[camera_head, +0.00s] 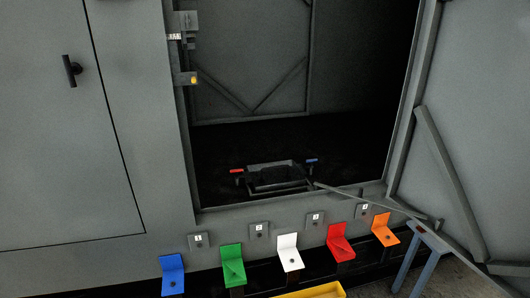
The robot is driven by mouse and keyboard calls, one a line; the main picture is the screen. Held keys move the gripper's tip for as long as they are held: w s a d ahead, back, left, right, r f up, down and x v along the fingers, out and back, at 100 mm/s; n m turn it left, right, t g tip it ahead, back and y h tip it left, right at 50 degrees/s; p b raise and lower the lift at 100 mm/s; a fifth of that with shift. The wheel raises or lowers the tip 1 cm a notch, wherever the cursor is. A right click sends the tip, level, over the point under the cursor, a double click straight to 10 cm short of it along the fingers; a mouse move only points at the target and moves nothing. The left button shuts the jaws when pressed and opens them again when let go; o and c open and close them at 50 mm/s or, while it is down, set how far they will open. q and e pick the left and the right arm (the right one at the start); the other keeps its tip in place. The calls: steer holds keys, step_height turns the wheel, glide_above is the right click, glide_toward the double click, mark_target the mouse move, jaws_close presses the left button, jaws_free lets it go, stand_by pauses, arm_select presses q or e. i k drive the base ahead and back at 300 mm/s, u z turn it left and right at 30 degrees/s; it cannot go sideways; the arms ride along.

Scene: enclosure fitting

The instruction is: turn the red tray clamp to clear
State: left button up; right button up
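The red tray clamp (236,171) is a small red bar at the left side of a dark tray (275,187) inside the open enclosure. It looks roughly level across the picture; whether it overlaps the tray's rim is too small to tell. A matching blue clamp (311,161) sits at the tray's right side. The tray rests low in the opening, just behind the sill. Neither of my grippers is in view.
The enclosure door (480,110) stands open at right, with a thin rod (365,199) crossing the sill. Blue, green, white, red (339,243) and orange brackets line the front below. A yellow bin (315,291) and a blue-grey stand (428,240) are nearer.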

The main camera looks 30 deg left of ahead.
mark_target(236, 171)
steer(key=z, duration=0.1)
steer(key=i, duration=0.75)
steer(key=z, duration=0.45)
steer(key=i, duration=1.15)
steer(key=u, duration=3.7)
steer(key=i, duration=0.5)
steer(key=u, duration=0.05)
